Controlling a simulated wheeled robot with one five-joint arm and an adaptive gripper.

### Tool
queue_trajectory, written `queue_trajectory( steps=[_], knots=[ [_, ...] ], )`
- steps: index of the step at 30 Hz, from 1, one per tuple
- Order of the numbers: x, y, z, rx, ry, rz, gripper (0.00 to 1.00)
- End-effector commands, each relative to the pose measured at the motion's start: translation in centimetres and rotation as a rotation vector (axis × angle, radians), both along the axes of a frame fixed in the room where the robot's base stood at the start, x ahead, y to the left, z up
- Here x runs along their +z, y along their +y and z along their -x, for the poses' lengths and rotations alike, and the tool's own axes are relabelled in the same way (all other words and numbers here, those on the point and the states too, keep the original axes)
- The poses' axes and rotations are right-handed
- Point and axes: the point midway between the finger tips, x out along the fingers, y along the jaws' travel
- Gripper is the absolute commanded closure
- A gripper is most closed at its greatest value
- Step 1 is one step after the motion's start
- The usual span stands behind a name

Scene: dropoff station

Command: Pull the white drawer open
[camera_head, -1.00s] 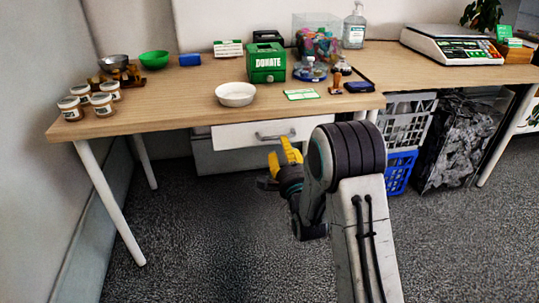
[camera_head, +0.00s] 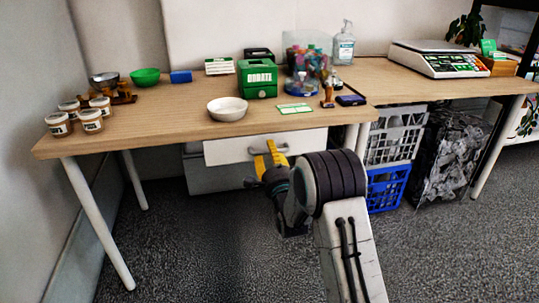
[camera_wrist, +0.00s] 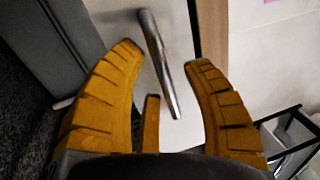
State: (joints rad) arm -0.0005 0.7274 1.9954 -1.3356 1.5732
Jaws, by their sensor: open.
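The white drawer (camera_head: 222,151) hangs under the wooden desk in the head view and looks closed. Its grey bar handle (camera_head: 282,149) is partly hidden behind my gripper (camera_head: 268,150). In the wrist view, the metal handle (camera_wrist: 160,65) runs tilted between the tips of my yellow gripper (camera_wrist: 165,58), with a finger on each side and a gap to both. The drawer's white front (camera_wrist: 180,130) fills the space behind the handle. My gripper is open and holds nothing.
The desk (camera_head: 180,115) above carries a white bowl (camera_head: 227,109), a green donation box (camera_head: 257,78) and several jars. A blue crate (camera_head: 386,188) under a grey crate (camera_head: 395,137) stands right of the drawer. The desk's white leg (camera_head: 100,225) is at left.

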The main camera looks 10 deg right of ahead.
Motion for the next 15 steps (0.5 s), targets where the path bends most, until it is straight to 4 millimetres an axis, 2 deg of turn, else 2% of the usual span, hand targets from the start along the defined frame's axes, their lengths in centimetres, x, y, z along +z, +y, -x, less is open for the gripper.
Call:
queue_trajectory(
  steps=[12, 13, 15],
  knots=[
    [0.1, 0.0, -0.42, 0.0, 0.0, 0.0, 0.55],
    [0.1, 0.0, -0.42, 0.0, 0.0, 0.0, 0.53],
    [0.1, 0.0, -0.41, 0.0, 0.0, 0.0, 0.59]
  ],
)
